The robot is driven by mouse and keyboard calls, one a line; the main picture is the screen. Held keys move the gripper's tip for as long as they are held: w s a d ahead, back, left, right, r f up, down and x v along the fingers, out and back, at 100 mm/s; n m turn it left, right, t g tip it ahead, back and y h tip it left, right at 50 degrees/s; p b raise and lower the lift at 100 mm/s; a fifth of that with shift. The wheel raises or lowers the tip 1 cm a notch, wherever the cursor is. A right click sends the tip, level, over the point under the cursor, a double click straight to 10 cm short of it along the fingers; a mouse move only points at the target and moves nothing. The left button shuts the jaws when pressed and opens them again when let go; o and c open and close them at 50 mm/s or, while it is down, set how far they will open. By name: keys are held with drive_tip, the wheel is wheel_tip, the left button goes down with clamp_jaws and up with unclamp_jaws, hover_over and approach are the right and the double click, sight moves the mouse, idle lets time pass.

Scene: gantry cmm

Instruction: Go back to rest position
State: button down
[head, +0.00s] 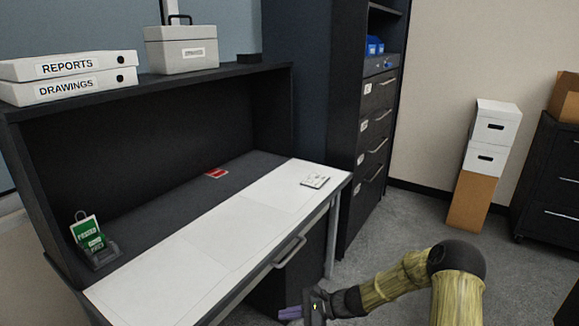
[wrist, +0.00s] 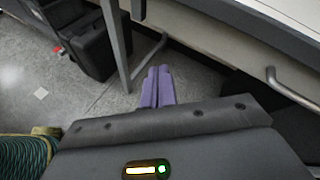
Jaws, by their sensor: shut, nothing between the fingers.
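My gripper (head: 290,313) shows at the bottom middle of the head view, at the end of my arm, in front of the desk and low beside its drawer handle. Its purple fingers (wrist: 157,86) are together in the wrist view, with nothing between them. The fingers point toward the floor and the desk leg. The gripper is apart from the desk and touches nothing that I can see.
The desk (head: 232,226) has a drawer handle (head: 290,252) facing my arm; this handle (wrist: 290,88) is close in the wrist view. A dark cabinet (head: 376,130) stands behind. White boxes (head: 492,128) stand by the wall. The grey floor (head: 400,222) between is clear.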

drive_tip(key=s+d+r+n+h, duration=0.7)
drive_tip(key=s+d+r+n, duration=0.1)
drive_tip(key=s, duration=0.3)
drive_tip(key=s+d+r+n+h, duration=0.6)
drive_tip(key=s+d+r+n, duration=0.15)
drive_tip(key=s, duration=0.25)
wheel_tip(320, 180, up, 19)
drive_tip(key=p, duration=1.8)
drive_tip(key=shift+s+f+t+p, duration=0.2)
drive_tip(key=shift+t+p, duration=0.1)
drive_tip(key=shift+t, duration=0.1)
drive_tip(key=shift+w, duration=0.1)
